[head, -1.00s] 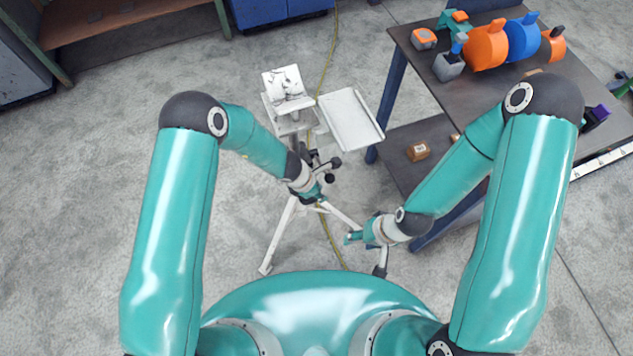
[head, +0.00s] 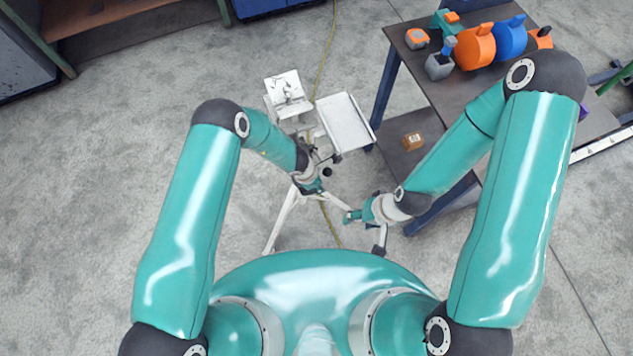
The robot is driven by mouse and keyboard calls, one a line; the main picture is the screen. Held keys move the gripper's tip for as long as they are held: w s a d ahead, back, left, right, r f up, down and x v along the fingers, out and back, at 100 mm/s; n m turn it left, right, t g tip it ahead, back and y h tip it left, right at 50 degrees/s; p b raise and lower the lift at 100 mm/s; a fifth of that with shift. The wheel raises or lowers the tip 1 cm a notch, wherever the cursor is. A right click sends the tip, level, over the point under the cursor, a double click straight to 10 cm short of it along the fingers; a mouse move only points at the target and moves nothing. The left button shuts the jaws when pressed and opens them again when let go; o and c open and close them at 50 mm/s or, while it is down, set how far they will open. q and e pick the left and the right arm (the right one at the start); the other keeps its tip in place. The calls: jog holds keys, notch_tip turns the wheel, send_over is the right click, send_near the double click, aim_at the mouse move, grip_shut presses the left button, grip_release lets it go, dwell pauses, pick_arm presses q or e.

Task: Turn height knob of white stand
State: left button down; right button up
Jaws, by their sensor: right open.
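The white stand (head: 283,222) is a tripod with a small printed plate on top and a white tray (head: 346,122) to its right. A dark round knob (head: 327,172) shows on the stand's column, just right of my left gripper. My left gripper (head: 314,186) is at the column below the tray, and its fingers are mostly hidden by the wrist and the stand. I cannot tell whether it touches a knob. My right gripper (head: 350,216) is open and empty, low and to the right of the stand, near one tripod leg.
A dark workbench (head: 440,105) stands at the right, with orange and blue round parts (head: 474,46) on top and a small brown box (head: 412,142) on its lower shelf. A yellow cable (head: 326,50) runs along the floor behind the stand. The floor at the left is clear.

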pick_arm(q)
jog(key=c, duration=0.9)
grip_release()
jog(key=shift+w+r, duration=0.1)
jog(key=shift+c, duration=0.2)
jog(key=shift+o, duration=0.3)
jog(key=v, duration=1.2)
